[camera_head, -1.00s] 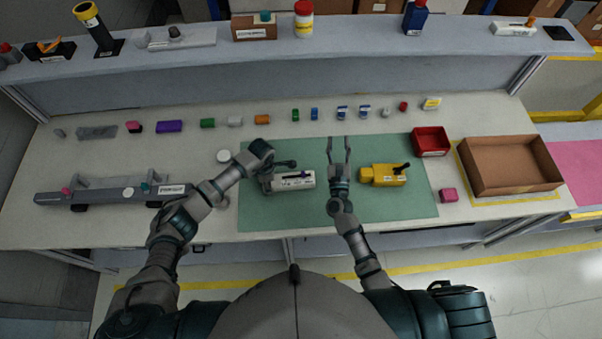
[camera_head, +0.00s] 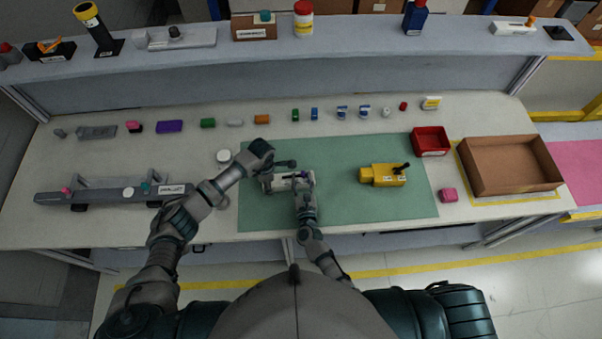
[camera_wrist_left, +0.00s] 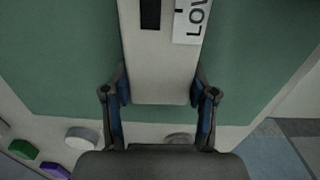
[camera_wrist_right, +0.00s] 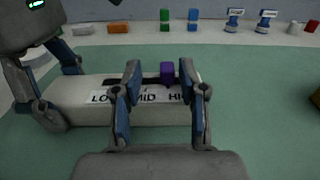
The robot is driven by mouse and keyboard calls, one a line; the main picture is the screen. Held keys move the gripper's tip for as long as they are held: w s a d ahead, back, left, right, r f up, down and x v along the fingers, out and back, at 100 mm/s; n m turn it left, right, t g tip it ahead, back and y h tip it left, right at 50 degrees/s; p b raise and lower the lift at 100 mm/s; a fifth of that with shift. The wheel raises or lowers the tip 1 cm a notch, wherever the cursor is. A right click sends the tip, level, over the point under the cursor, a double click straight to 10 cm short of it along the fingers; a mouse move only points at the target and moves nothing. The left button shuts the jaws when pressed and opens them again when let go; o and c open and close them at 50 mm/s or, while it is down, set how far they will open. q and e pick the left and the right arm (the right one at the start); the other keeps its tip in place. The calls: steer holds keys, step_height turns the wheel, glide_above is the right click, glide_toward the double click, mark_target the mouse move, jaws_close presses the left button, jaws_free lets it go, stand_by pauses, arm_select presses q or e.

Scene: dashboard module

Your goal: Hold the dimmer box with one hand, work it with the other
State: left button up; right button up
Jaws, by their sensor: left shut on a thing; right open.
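The dimmer box (camera_head: 279,187) is a long pale box on the green mat. In the right wrist view the box (camera_wrist_right: 90,88) shows a label reading LOW, MID and a partly covered third word, with an upright purple knob (camera_wrist_right: 167,73) near the HI part. My left gripper (camera_wrist_left: 160,95) is shut on the box's left end, one finger along each side. My right gripper (camera_head: 303,177) is over the box's right part. In its wrist view the right gripper (camera_wrist_right: 160,68) is open, and the knob appears between its fingertips, closer to the right one; contact cannot be told.
A yellow device (camera_head: 383,175) with a black lever lies to the right on the mat (camera_head: 340,205). Beyond are a red bin (camera_head: 430,140), a pink block (camera_head: 448,195) and a cardboard tray (camera_head: 512,165). Several small parts line the back. A grey rail fixture (camera_head: 110,196) stands left.

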arm_select(q)
steer(key=shift+s+a+f, duration=0.1)
steer(key=shift+a+f, duration=0.05)
steer(key=shift+f, duration=0.05)
arm_select(e)
steer(key=shift+w, duration=1.1)
steer(key=shift+c, duration=0.3)
jaws_close()
steer(key=shift+a, duration=0.1)
